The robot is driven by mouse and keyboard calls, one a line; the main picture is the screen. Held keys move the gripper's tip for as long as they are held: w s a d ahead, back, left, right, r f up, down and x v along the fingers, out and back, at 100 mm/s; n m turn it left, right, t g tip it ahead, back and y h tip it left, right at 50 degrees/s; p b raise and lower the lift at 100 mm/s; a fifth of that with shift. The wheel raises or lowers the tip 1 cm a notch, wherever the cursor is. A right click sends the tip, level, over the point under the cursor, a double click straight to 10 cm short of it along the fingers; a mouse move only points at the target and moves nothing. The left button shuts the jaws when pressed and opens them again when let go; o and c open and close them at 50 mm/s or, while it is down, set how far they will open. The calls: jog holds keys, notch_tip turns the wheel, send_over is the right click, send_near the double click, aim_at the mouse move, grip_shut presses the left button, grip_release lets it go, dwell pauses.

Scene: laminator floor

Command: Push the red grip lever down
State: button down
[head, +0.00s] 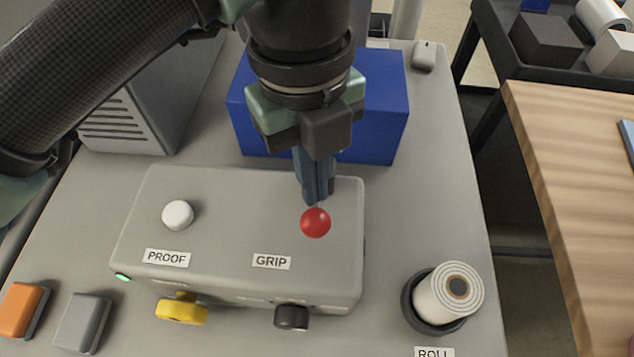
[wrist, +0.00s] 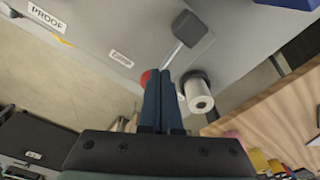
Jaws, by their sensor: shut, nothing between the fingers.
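The red ball of the grip lever (head: 315,222) stands at the right of the grey box's top, behind the GRIP label. In the wrist view the red ball (wrist: 146,77) shows only as a sliver beside my fingers. A metal rod there runs from near the ball up to a dark grey block (wrist: 190,28). My gripper (head: 318,200) points down, its two blue fingers closed together and empty. In the head view the tips are just behind the ball and overlap its upper edge. I cannot tell whether they touch it. The fingers also show in the wrist view (wrist: 164,75).
A white PROOF knob (head: 178,214) is on the left of the grey box (head: 235,215). A blue block (head: 385,105) stands close behind my gripper. A white roll (head: 440,297) sits in a dark holder at right. A yellow knob (head: 181,308) and a black knob (head: 291,317) are in front.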

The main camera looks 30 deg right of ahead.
jog(key=shift+f+b, duration=0.4)
jog(key=shift+f, duration=0.4)
jog(key=shift+r, duration=0.2)
jog(key=shift+w+r, duration=0.25)
jog(key=shift+w, duration=0.55)
jog(key=shift+w+r, duration=0.25)
jog(key=shift+w, duration=0.5)
notch_tip(320, 180, up, 13)
jog(key=w+b, duration=0.1)
jog(key=b, duration=0.1)
jog(key=shift+w, duration=0.1)
